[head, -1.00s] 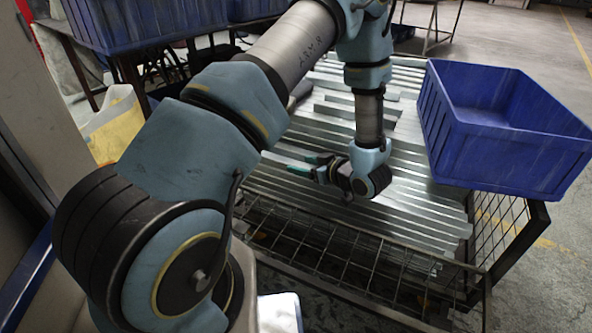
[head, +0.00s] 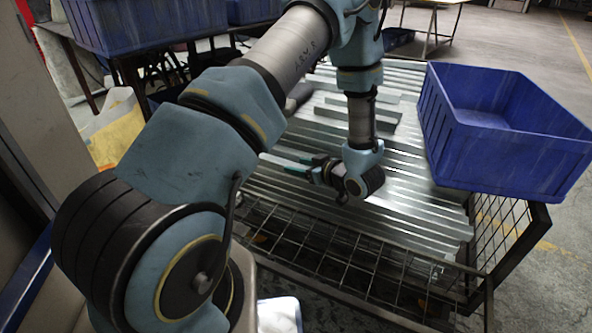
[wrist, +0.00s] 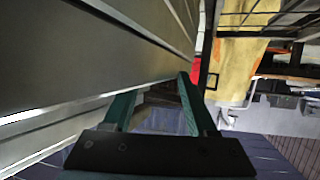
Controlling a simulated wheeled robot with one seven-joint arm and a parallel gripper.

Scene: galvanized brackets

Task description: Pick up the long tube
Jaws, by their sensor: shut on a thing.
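Long galvanized tubes lie side by side in a layer in the wire cage. The long tube (head: 283,161) at my gripper shows as a pale strip, its end sticking out to the left of the fingers. My gripper (head: 306,163) is low over the left part of the layer, with teal fingers shut on this tube. In the wrist view, the fingers (wrist: 160,87) lie against long grey metal faces (wrist: 70,62) that fill the left side. The exact contact is partly hidden, and I cannot tell whether the tube is clear of the layer.
A blue crate (head: 505,150) stands at the right on the cage side. The cage's mesh front wall (head: 330,245) runs along the near edge. More blue crates (head: 150,22) stand on a table at the back left. Shorter metal pieces (head: 355,118) lie on top of the layer.

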